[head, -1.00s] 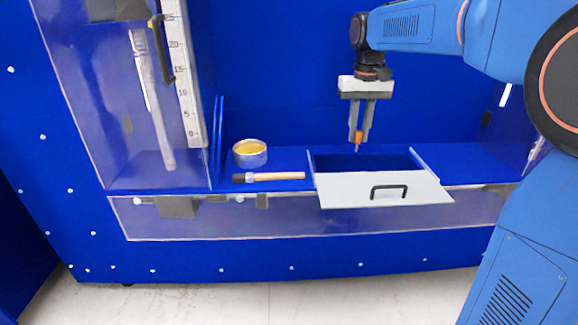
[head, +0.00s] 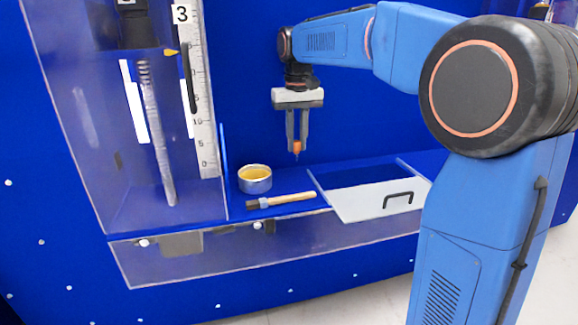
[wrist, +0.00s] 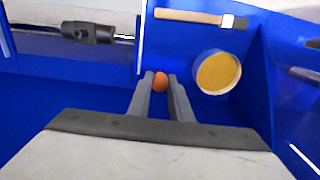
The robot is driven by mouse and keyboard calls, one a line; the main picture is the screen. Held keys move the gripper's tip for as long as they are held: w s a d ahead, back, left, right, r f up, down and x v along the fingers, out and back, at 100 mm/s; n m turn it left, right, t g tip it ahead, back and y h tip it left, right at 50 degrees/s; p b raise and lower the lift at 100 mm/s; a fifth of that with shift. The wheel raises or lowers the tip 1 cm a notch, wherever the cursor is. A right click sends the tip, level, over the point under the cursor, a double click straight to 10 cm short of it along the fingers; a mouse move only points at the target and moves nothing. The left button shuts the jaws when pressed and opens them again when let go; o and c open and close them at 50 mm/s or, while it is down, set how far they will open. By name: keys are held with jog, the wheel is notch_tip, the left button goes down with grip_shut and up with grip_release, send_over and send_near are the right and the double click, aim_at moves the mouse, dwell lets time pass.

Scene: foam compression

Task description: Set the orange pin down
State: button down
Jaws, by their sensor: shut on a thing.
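The orange pin (head: 297,147) is held between the fingertips of my gripper (head: 297,140), its thin tip pointing down. In the wrist view the pin (wrist: 160,80) shows as a round orange end between the two grey fingers (wrist: 160,84). The fingers are shut on it. The pin appears clear of any surface.
A round tin with yellow contents (head: 255,179) stands on the shelf (head: 350,171). A wooden-handled brush (head: 285,200) lies in front of it. A clear-walled column with a ruler (head: 197,100) stands left.

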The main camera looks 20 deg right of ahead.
aim_at(297, 152)
jog(key=shift+f, duration=2.9)
jog(key=shift+f, duration=0.1)
jog(key=c, duration=1.6)
grip_release()
notch_tip(297, 152, up, 12)
jog(key=shift+r, duration=0.15)
jog(key=s+d+f+t, duration=0.1)
jog(key=s+d+f, duration=0.1)
jog(key=s+f, duration=0.5)
jog(key=s+d+f+t, duration=0.2)
jog(key=s+f, duration=0.6)
jog(key=s, duration=0.7)
jog(key=s+d+f+t, duration=0.1)
jog(key=s+d+f, duration=0.2)
jog(key=s+f, duration=0.5)
jog(key=shift+s+t, duration=0.4)
jog(key=shift+s, duration=1.7)
